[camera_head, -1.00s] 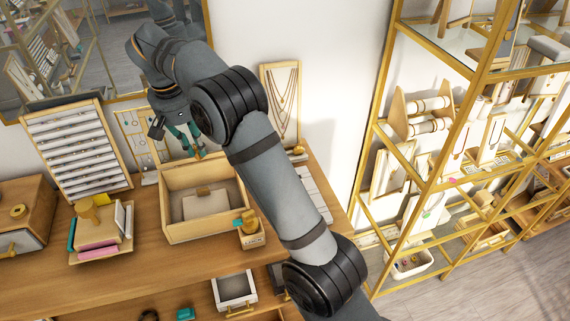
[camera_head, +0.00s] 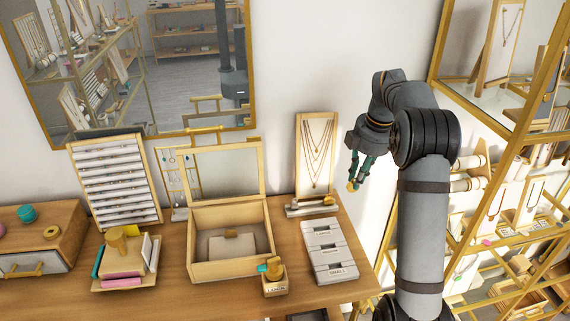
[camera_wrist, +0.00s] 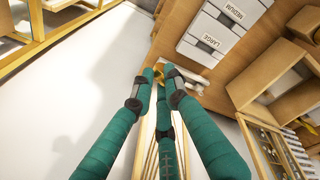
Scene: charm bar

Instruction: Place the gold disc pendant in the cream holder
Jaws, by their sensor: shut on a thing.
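My gripper (camera_head: 355,182) has teal fingers and hangs in the air to the right of the necklace stand, above the table's right end. It is shut on the small gold disc pendant (camera_head: 352,187), a gold spot at the fingertips. In the wrist view the fingers (camera_wrist: 160,78) close together and hide most of the pendant. The pale cream holder (camera_head: 328,247) lies flat on the table's right part, below and left of the gripper. It has a row of slots; SMALL is readable at its near end. In the wrist view the holder (camera_wrist: 222,28) shows LARGE and MEDIUM labels.
An open wooden box (camera_head: 230,269) with a raised lid stands left of the holder. A small labelled block (camera_head: 274,284) sits between them. A necklace stand (camera_head: 316,150) and a low bar stand (camera_head: 311,206) are behind the holder. Gold-framed shelves (camera_head: 480,110) rise at the right.

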